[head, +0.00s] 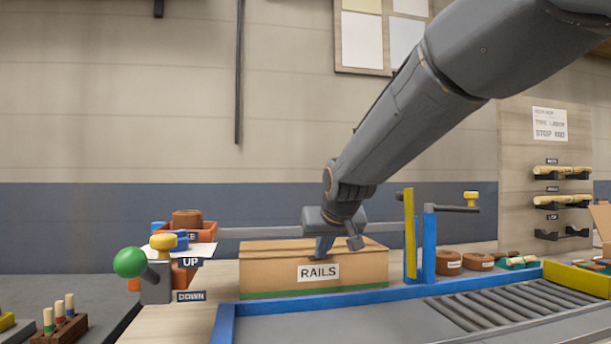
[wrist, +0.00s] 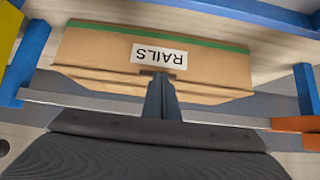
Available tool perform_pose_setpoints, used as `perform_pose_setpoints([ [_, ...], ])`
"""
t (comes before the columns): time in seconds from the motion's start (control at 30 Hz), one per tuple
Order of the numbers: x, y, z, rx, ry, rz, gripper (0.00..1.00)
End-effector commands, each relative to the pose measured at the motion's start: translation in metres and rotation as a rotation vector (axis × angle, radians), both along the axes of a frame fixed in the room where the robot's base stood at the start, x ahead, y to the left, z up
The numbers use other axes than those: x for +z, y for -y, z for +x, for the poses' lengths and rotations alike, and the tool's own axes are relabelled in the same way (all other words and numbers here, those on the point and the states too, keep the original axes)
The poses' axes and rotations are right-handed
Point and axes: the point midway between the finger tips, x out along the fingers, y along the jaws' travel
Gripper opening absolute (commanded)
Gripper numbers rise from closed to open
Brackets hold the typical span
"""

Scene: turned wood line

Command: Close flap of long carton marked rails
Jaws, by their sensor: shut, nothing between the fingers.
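The long carton (head: 270,268) with a white RAILS label (head: 318,272) and a green strip along its bottom stands on the wooden bench behind the blue rail. It also shows upside down in the wrist view (wrist: 95,55). Its top looks mostly covered by a cardboard flap (head: 275,247); whether the flap lies fully flat I cannot tell. My gripper (head: 322,252) is shut and empty, pointing down at the carton's top front edge, just above the label. In the wrist view the shut fingers (wrist: 160,85) reach the edge by the label; contact is unclear.
A green-knobbed lever (head: 130,262) with UP and DOWN signs stands left of the carton. A blue post (head: 429,245) and yellow upright (head: 409,233) stand to its right. A roller conveyor (head: 500,303) lies front right. A grey bar (head: 260,232) runs behind the carton.

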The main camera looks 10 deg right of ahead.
Motion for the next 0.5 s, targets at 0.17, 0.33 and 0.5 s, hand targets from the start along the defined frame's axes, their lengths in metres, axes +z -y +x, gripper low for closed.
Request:
perform_pose_setpoints([
  [0.17,-0.025,0.001,-0.002,-0.001,-0.023,-0.003,0.0],
  [0.33,-0.032,0.002,-0.002,-0.002,-0.027,-0.003,0.0],
  [0.5,-0.028,0.002,-0.001,-0.004,-0.019,-0.002,0.0],
])
